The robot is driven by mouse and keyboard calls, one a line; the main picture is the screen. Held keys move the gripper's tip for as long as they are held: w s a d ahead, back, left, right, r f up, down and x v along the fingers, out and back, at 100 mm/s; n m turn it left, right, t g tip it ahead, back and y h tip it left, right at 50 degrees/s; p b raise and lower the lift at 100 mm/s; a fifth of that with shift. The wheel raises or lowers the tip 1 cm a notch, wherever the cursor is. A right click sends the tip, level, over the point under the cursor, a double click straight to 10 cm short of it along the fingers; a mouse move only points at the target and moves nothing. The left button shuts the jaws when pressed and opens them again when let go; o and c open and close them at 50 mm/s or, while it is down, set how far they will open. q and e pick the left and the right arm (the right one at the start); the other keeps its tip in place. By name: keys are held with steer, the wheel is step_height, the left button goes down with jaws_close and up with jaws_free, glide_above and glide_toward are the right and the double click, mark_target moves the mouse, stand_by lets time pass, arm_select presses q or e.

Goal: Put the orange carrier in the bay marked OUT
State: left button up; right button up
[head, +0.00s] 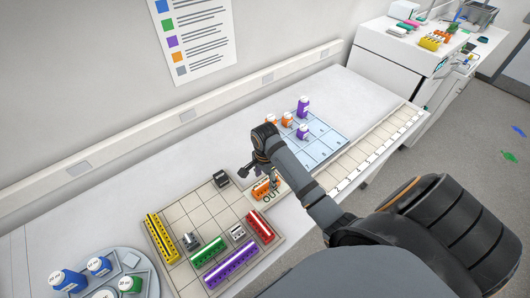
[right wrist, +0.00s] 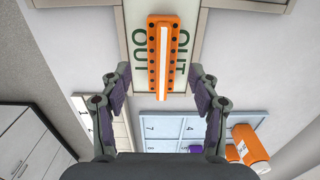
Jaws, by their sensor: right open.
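The orange carrier (right wrist: 164,58) is a long bar with dark holes along both sides and a pale strip down its middle. It lies in the pale bay marked OUT (right wrist: 139,50), between two OUT labels in the right wrist view. In the head view the orange carrier (head: 261,188) shows partly behind my right arm, beside the OUT lettering (head: 271,197). My right gripper (right wrist: 160,88) is open, with one finger on each side of the carrier's near end and a gap to both. It also shows in the head view (head: 252,170). My left gripper is not in view.
A tiled tray (head: 207,196) left of the bay holds yellow, green, purple and red carriers and small dark and grey pieces. A blue gridded mat (head: 325,143) behind holds orange and purple bottles. A round tray (head: 151,287) with bottles stands at front left.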

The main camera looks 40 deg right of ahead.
mark_target(265, 184)
step_height(265, 184, up, 6)
steer(key=shift+f, duration=0.25)
steer(key=shift+r, duration=0.3)
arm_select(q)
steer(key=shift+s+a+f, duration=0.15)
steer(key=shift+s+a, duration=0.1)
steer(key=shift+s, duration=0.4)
arm_select(e)
steer(key=shift+r, duration=0.15)
